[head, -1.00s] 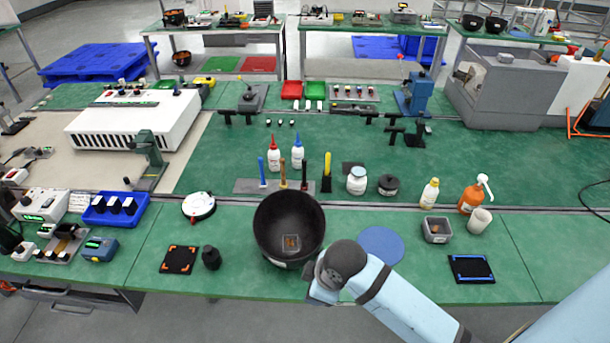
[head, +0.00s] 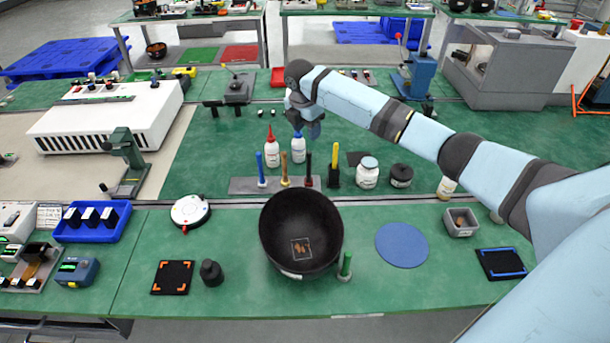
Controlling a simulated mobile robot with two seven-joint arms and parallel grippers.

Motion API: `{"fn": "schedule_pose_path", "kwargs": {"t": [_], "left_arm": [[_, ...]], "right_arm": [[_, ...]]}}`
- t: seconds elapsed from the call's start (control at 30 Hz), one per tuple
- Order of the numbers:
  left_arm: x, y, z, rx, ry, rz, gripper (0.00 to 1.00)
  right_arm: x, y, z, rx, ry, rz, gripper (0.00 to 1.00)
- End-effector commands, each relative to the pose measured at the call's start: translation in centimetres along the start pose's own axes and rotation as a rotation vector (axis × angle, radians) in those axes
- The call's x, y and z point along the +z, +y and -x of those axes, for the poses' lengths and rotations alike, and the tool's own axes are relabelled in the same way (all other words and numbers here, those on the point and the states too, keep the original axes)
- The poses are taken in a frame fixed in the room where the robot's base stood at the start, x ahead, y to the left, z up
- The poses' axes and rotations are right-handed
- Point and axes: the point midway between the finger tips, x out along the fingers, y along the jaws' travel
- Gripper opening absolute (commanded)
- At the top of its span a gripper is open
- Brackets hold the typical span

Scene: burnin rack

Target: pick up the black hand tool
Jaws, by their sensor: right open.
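A dark, near-black hand tool (head: 308,164) with a reddish lower end stands upright in the grey tool strip (head: 245,185) on the bench. Blue (head: 261,168) and brown (head: 284,167) tools stand left of it. A tool with a yellow upper part and black lower part (head: 334,168) stands to its right. My right gripper (head: 311,130) hangs above and beyond the dark tool in the picture, apart from it, over the green bench behind the bottles. It is open; its fingers are small and partly hidden. My left gripper is out of view.
A red-capped bottle (head: 273,153) and a blue-capped bottle (head: 298,150) stand just behind the strip. A white jar (head: 367,173) and a dark jar (head: 401,176) stand to the right.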

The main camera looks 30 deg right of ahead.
Motion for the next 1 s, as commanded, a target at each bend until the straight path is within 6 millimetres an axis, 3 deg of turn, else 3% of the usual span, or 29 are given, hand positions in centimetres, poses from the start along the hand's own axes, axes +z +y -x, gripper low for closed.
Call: {"fn": "schedule_pose_path", "kwargs": {"t": [0.4, 0.67, 1.0], "left_arm": [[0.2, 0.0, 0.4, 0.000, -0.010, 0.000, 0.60], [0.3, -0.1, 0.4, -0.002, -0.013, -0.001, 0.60], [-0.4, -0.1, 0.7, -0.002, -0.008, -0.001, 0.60]], "right_arm": [[0.2, 0.1, -6.9, -0.004, 0.001, 0.002, 0.50], [0.1, 0.2, -8.9, -0.003, 0.000, 0.003, 0.50], [-0.1, 0.5, -13.3, -0.002, 0.000, 0.003, 0.50]]}}
